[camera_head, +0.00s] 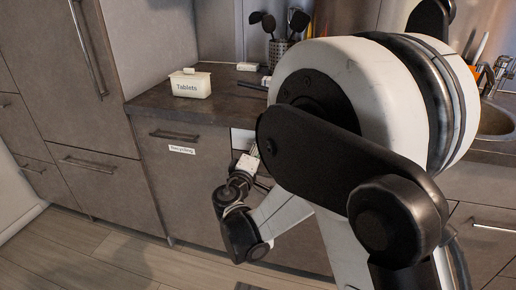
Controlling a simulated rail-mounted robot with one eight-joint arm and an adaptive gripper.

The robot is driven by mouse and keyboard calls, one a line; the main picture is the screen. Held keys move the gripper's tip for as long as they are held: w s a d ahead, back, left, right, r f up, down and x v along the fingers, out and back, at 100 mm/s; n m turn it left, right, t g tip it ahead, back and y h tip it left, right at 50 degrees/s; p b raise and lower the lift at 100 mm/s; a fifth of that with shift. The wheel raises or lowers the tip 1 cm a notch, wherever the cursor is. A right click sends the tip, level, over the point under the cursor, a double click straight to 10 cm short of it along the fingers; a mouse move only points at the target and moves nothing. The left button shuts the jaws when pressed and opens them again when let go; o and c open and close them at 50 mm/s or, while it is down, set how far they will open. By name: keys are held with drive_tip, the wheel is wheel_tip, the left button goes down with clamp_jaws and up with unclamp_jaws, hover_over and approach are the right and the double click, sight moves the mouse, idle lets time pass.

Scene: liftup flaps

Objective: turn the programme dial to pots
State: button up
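The programme dial cannot be made out; my arm hides much of the counter front. A white panel edge (243,141) shows under the counter, right of the door labelled Recycling, and may belong to the appliance with the dial. My gripper (254,149) is at that panel's front, small and partly hidden behind my arm. Whether it touches the panel, and whether its fingers are open or shut, I cannot tell.
A white tub labelled Tablets (191,86) stands on the dark counter (150,101). A utensil holder (280,52) is at the back, and a sink (496,120) is at the right. The Recycling door (180,190) is closed. The floor (90,255) at front left is clear.

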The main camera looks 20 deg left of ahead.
drive_tip(key=m, duration=1.3)
drive_tip(key=shift+a+f+g+h, duration=0.1)
drive_tip(key=shift+a+g+h, duration=0.05)
drive_tip(key=shift+g+h, duration=0.15)
drive_tip(key=m, duration=0.6)
drive_tip(key=shift+a+m, duration=0.1)
drive_tip(key=shift+m, duration=0.2)
drive_tip(key=m, duration=0.5)
drive_tip(key=shift+g, duration=0.3)
drive_tip(key=shift+m, duration=0.3)
drive_tip(key=o, duration=1.1)
drive_tip(key=shift+o, duration=0.2)
